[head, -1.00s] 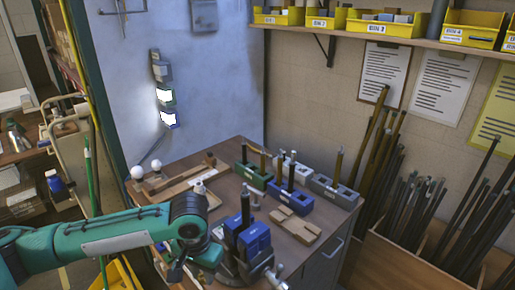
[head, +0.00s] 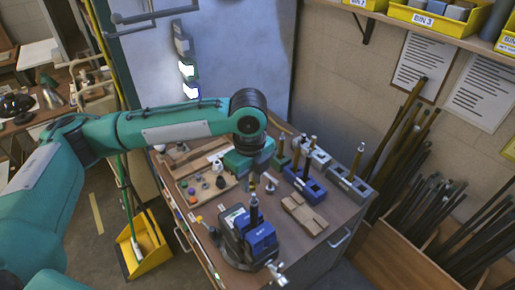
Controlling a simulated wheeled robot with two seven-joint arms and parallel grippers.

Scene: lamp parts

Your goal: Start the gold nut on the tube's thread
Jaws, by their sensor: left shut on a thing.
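A dark tube (head: 254,218) stands upright in the blue vise (head: 260,238) on the bench. My left gripper (head: 252,186) points down right above the tube's top end. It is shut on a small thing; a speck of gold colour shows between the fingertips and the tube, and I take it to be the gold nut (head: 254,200). It is too small to tell whether the nut touches the thread or sits straight on it. My right gripper is not in view.
A wooden tray (head: 210,190) with small coloured parts lies left of the vise. Blue (head: 311,190) and grey (head: 350,186) holders with upright tubes stand behind and right. A notched wooden block (head: 304,213) lies right of the vise. A yellow dustpan (head: 146,252) is on the floor.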

